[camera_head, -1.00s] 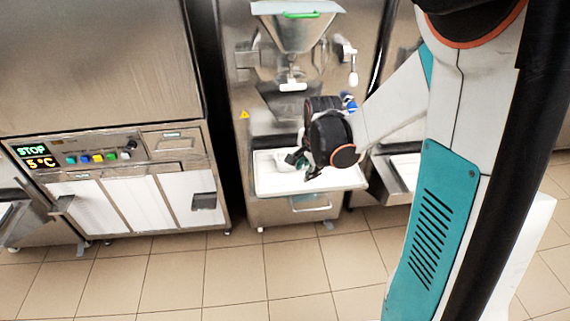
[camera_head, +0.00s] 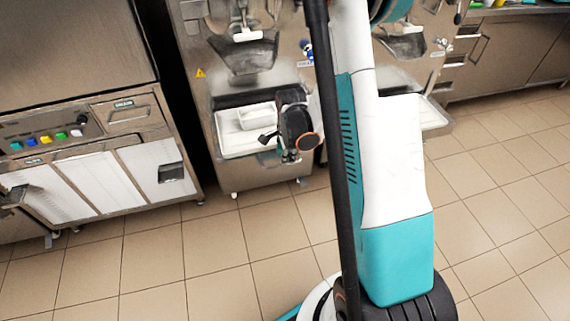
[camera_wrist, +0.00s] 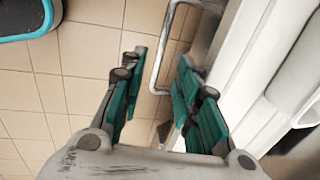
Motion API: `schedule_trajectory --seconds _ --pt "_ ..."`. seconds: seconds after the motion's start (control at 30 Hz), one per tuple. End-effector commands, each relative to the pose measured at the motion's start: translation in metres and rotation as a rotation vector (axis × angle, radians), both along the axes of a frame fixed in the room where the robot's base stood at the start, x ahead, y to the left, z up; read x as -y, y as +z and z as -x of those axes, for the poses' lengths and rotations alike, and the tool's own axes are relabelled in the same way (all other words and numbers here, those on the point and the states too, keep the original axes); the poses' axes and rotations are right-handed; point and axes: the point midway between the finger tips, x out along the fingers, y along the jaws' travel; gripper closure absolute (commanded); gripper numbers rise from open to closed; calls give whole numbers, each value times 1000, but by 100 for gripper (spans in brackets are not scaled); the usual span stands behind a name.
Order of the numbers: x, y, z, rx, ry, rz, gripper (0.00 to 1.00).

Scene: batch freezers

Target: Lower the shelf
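The shelf (camera_head: 240,146) is a white tray with a metal front at the front of the middle freezer. It appears level, and its right part is hidden behind my gripper. My gripper (camera_head: 288,158) is at its front right. In the wrist view, my gripper (camera_wrist: 158,72) is open, its two green-padded fingers apart. A bent metal bar (camera_wrist: 160,62), seemingly the shelf's handle, shows in the gap between the fingertips. I cannot tell whether either finger touches it. A white edge of the shelf or machine (camera_wrist: 232,75) runs close along the right finger.
A white container (camera_head: 257,117) sits on the shelf. A cabinet with coloured buttons (camera_head: 45,140) stands at the left. Another freezer with its own white shelf (camera_head: 432,116) is at the right. Tiled floor (camera_head: 215,250) in front is clear.

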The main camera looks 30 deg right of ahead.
Motion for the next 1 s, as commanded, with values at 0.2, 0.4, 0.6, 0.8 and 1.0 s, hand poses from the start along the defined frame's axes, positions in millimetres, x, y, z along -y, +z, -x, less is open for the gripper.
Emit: schedule_trajectory --seconds 0.2,0.4,0.6,0.8,1.0 --pt "2 -36 -6 0 0 0 70" --pt "2 -48 -9 0 1 0 70" --pt "2 -49 -9 0 1 0 70" --pt "2 -49 -9 0 1 0 91" --pt "2 -49 -9 0 1 0 100"
